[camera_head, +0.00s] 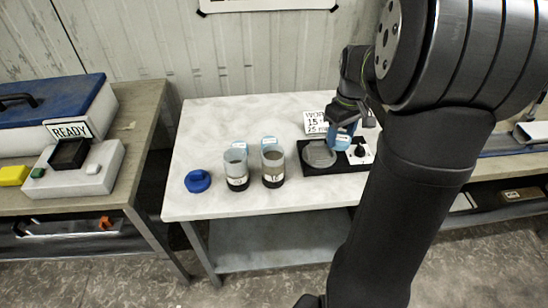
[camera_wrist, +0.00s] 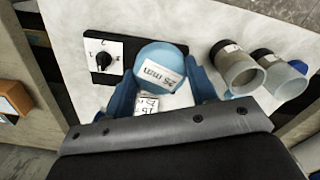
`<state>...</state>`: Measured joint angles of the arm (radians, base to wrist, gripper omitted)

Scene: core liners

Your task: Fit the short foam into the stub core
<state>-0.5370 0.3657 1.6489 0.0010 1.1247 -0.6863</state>
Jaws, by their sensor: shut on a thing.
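My gripper (camera_head: 343,122) is shut on a blue round foam piece (camera_head: 338,141), above the black plate by the white card. In the wrist view the foam piece (camera_wrist: 152,62) shows its round face with a "25 mm" label, between two blue fingers. Two clear tubes with dark lower ends stand upright on the table, left of the gripper: a left tube (camera_head: 236,172) and a right tube (camera_head: 273,170). Both bear white labels too small to read, and blue labelled parts show at their tops. I cannot tell which tube is the stub core.
A black plate (camera_head: 312,170) carries a grey disc (camera_head: 319,154) and a white dial panel (camera_head: 361,153). A white card (camera_head: 316,121) stands behind it. A blue cap (camera_head: 197,181) lies left of the tubes. The white table's (camera_head: 210,122) back left is clear.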

